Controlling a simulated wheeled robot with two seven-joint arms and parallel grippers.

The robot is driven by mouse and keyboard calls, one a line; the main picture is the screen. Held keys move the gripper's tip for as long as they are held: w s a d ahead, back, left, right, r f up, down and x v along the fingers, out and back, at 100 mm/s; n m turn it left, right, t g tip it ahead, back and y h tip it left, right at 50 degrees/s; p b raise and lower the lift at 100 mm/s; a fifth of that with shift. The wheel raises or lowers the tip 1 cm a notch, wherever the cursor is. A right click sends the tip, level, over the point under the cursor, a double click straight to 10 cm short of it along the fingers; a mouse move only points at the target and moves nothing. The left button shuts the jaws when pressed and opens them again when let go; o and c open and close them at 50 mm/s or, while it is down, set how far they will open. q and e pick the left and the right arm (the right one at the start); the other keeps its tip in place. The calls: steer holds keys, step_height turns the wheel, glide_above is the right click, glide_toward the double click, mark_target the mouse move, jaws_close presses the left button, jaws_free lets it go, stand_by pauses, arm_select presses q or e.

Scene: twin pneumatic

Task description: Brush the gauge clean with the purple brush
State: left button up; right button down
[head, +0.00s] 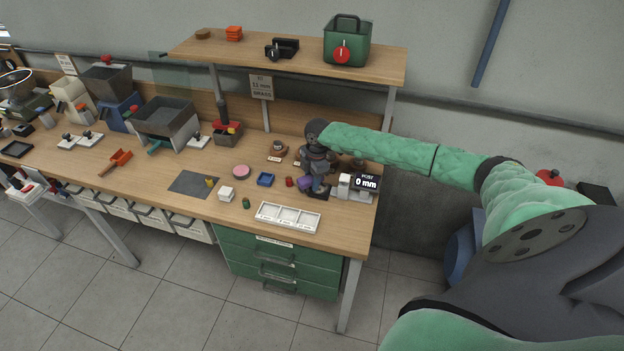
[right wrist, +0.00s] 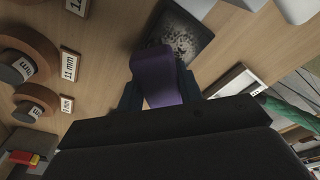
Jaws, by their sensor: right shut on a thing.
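My right gripper (head: 318,186) is over the right end of the workbench, pointing down. It is shut on the purple brush (head: 305,183). In the right wrist view the purple brush (right wrist: 154,75) stands between the two dark fingers of the gripper (right wrist: 160,92). Just beyond it lies a dark square plate (right wrist: 178,38) with grey specks, apparently part of the gauge. Whether the bristles touch the plate is hidden. My left gripper is not in view.
A white tray with compartments (head: 288,217) lies at the bench's front edge. A blue dish (head: 265,179), a pink disc (head: 241,171) and a white cube (head: 226,194) are left of the gripper. Brown ring-shaped pieces (right wrist: 38,52) with mm labels are close. A shelf (head: 290,58) overhangs behind.

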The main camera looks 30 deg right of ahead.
mark_target(320, 190)
steer(key=shift+s+d+f+p, duration=0.15)
steer(key=shift+s+d+p, duration=0.2)
steer(key=shift+s+d, duration=0.25)
steer(key=shift+s+d+f+p, duration=0.1)
steer(key=shift+s+d+p, duration=0.25)
steer(key=shift+s, duration=0.4)
